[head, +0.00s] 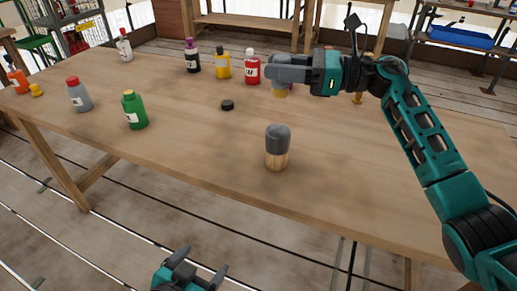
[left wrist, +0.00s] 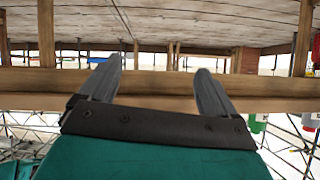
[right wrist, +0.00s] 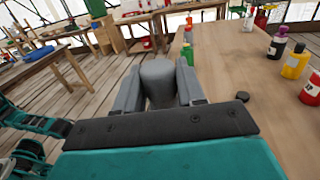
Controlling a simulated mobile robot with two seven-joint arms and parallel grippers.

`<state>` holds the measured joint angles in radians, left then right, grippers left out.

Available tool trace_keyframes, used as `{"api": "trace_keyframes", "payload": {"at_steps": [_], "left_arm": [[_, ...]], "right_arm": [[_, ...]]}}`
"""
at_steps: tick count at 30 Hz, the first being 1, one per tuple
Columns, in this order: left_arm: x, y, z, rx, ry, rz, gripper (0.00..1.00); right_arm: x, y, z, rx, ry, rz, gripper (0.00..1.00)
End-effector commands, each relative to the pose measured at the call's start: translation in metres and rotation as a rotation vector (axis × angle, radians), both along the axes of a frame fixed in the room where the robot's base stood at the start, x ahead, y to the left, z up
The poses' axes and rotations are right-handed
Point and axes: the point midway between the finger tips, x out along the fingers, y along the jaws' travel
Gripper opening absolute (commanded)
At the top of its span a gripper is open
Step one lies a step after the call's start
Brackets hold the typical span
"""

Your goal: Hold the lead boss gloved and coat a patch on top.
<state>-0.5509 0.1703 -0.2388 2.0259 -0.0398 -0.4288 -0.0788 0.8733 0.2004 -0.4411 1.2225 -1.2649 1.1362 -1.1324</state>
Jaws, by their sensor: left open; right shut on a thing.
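A grey dome-topped piece with a pale wooden lower part (head: 277,146) stands upright near the table's front edge; it looks like the lead boss. My right gripper (head: 280,68) is shut on a grey rounded thing (right wrist: 158,82), above the table and behind the standing piece. In the head view a yellowish lower end of this held thing (head: 281,92) shows beneath the fingers; I cannot tell what it is. My left gripper (head: 200,264) is open and empty, low in front of the table; its spread fingers show in the left wrist view (left wrist: 158,75).
A small black disc (head: 227,105) lies mid-table.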

Motion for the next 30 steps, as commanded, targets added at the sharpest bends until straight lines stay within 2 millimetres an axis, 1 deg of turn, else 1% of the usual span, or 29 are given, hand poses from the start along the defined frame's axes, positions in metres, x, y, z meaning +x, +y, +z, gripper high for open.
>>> {"api": "trace_keyframes", "payload": {"at_steps": [1,2,5,6,8,9,11,12,14,15,17,18,20,21,24,27,30], "left_arm": [[0.013,-0.007,0.013,0.074,-0.059,-0.061,0.91],[0.02,-0.012,0.02,0.132,-0.097,-0.105,0.91],[0.047,-0.031,0.051,0.378,-0.259,-0.265,0.91],[0.057,-0.039,0.066,0.491,-0.333,-0.329,0.91],[0.07,-0.051,0.087,0.668,-0.446,-0.414,0.91],[0.077,-0.058,0.101,0.787,-0.52,-0.465,0.91],[0.086,-0.069,0.122,0.972,-0.631,-0.529,0.91],[0.091,-0.075,0.136,1.098,-0.703,-0.567,0.91],[0.097,-0.085,0.151,1.298,-0.8,-0.617,0.91],[0.101,-0.09,0.155,1.44,-0.849,-0.653,0.91],[0.108,-0.096,0.153,1.655,-0.901,-0.706,0.91],[0.112,-0.099,0.152,1.797,-0.93,-0.739,0.91],[0.118,-0.102,0.15,1.999,-0.967,-0.775,0.91],[0.122,-0.103,0.149,2.126,-0.986,-0.795,0.91],[0.129,-0.105,0.147,2.396,-1.02,-0.822,0.91],[0.134,-0.105,0.146,2.588,-1.036,-0.833,0.91],[0.137,-0.105,0.146,2.7,-1.039,-0.835,0.91]], "right_arm": [[0.0,0.0,0.0,0.001,0.0,0.0,0.08],[0.0,0.0,0.0,0.001,0.0,0.0,0.08],[0.0,0.0,0.0,0.0,0.0,0.0,0.08],[0.0,0.0,0.0,0.0,0.0,0.0,0.08],[0.0,0.0,0.0,0.0,0.0,0.0,0.08],[0.0,0.0,0.0,0.0,0.0,0.0,0.08],[0.0,0.0,0.0,0.0,0.0,0.0,0.08],[0.0,0.0,0.0,0.0,0.0,0.0,0.08],[0.0,0.0,0.0,0.0,0.0,0.0,0.08],[0.0,0.0,0.0,0.001,0.0,0.0,0.08],[0.0,0.0,0.0,0.0,0.0,0.0,0.08],[0.0,0.0,0.0,0.0,0.0,0.0,0.08],[0.0,0.0,0.0,0.0,0.0,0.0,0.08],[0.0,0.0,0.0,0.0,0.0,0.0,0.08],[0.0,0.0,0.0,0.0,0.0,0.0,0.08],[0.0,0.0,0.0,0.0,0.0,0.0,0.08],[0.0,0.0,0.0,0.0,0.0,0.0,0.08]]}}
